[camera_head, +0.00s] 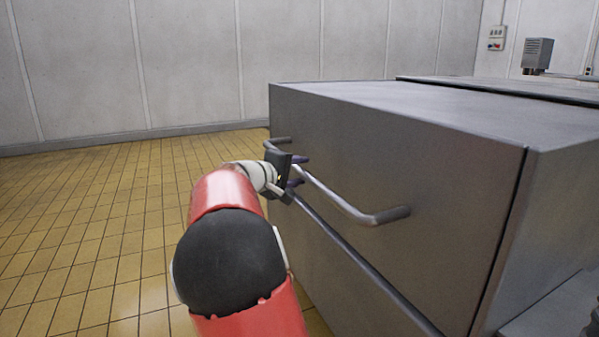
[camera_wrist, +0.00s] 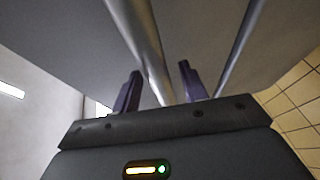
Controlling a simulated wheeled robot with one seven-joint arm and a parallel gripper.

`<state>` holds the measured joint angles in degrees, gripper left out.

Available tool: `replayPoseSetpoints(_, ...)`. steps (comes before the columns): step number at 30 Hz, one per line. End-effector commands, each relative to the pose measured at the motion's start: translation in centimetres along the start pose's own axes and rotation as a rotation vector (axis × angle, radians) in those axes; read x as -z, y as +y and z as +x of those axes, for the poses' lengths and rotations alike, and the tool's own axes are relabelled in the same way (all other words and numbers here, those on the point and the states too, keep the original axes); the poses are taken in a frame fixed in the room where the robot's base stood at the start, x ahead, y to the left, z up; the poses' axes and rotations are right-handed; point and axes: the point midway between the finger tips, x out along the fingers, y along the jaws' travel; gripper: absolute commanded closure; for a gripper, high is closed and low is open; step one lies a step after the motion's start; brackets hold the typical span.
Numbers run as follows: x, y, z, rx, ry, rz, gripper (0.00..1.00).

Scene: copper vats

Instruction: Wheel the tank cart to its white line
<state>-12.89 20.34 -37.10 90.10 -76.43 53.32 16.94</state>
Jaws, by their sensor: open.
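The tank cart appears to be the big grey metal box (camera_head: 400,170) filling the right of the head view. A round handle bar (camera_head: 335,197) stands off its near face, and a thinner rail (camera_head: 365,272) runs below it. My gripper (camera_head: 299,171) is at the left part of the handle, with its fingers open. In the wrist view the handle bar (camera_wrist: 140,40) runs between the two purple fingers (camera_wrist: 158,85); I cannot tell whether either touches it. The rail (camera_wrist: 240,50) passes right of the right finger. No white line shows in either view.
Yellow tiled floor (camera_head: 90,220) lies open on the left, up to a pale panelled wall (camera_head: 185,60). Another grey flat-topped unit (camera_head: 540,88) stands behind the box. A small grey housing (camera_head: 537,53) and a wall switch box (camera_head: 496,38) are at the back right.

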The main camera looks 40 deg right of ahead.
Motion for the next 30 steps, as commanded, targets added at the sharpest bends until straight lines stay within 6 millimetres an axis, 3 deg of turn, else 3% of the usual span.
replayPoseSetpoints(11, -0.03, -0.02, 0.73, 0.001, 0.0, 0.0, 0.58)
replayPoseSetpoints(21, -0.03, -0.03, 0.71, 0.001, 0.0, 0.0, 1.0)
replayPoseSetpoints(30, 0.04, -0.1, 0.56, 0.001, 0.0, 0.0, 1.0)
